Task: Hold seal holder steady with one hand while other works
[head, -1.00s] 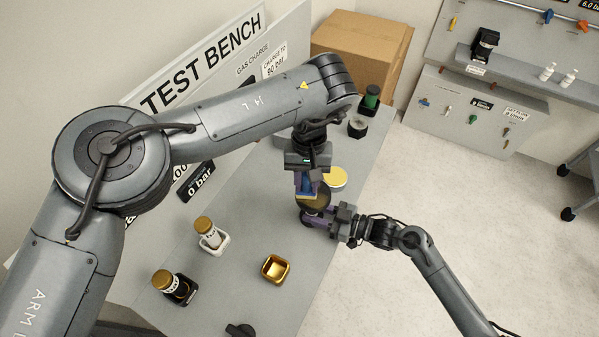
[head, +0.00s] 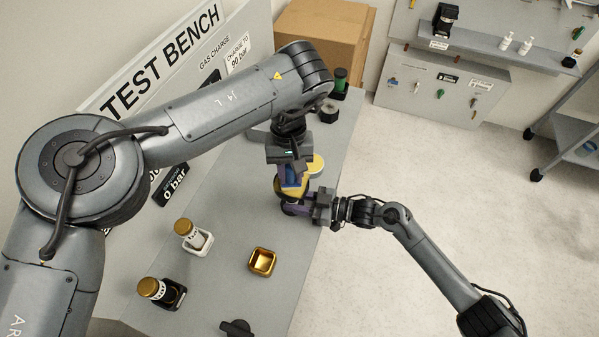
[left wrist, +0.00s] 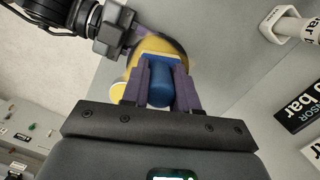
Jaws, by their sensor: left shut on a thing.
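My left gripper (head: 291,186) is shut on a blue piece, which shows as a blue cylinder (left wrist: 160,84) between the purple fingers in the left wrist view. Directly below it is a round yellow-gold piece (left wrist: 150,48), which may be the seal holder. The fingers hide part of it, and I cannot tell whether the blue piece touches it. My right gripper (head: 292,208) comes in from the right, low at the side of this round piece. Its purple fingers are at the piece's edge, but their grip is partly hidden.
A yellow-topped disc (head: 316,164) stands just behind the grippers. A gold square tray (head: 262,262), a white holder (head: 199,241) and a black holder (head: 172,294) with gold-capped parts stand nearer on the bench. A cardboard box (head: 322,36) is at the back.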

